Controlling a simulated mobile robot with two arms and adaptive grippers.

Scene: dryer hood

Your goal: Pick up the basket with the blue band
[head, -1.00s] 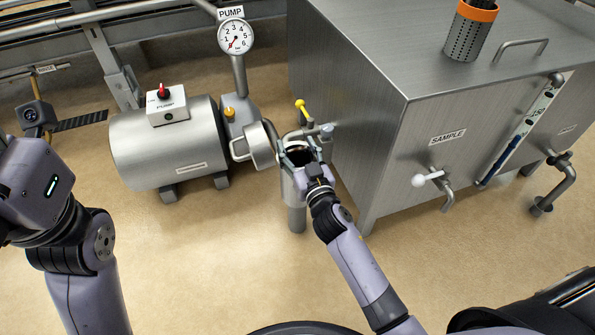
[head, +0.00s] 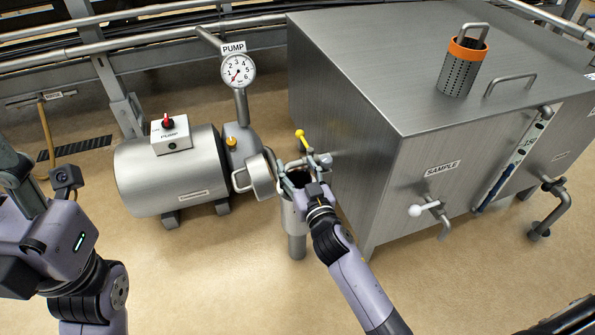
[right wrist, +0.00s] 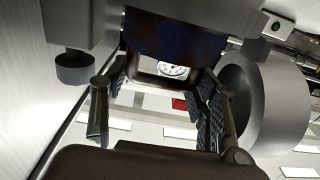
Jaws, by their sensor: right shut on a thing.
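My right gripper (head: 297,178) is at the mouth of the upright steel pot (head: 296,215) beside the pump. It is shut on the basket with the blue band. In the right wrist view a dark blue band (right wrist: 175,38) shows at the top, with a loop below it between my right fingers (right wrist: 160,112). In the head view the gripper and pot hide this basket, and I cannot tell how deep it sits. My left arm is at the left edge, with its jaws not clearly visible.
A perforated basket with an orange band (head: 465,62) stands on the steel tank (head: 345,130), just right of the pot. The pump (head: 175,180) with its gauge (head: 238,71) is on the left. A yellow-knobbed lever (head: 301,136) rises beside the pot. Open floor lies in front.

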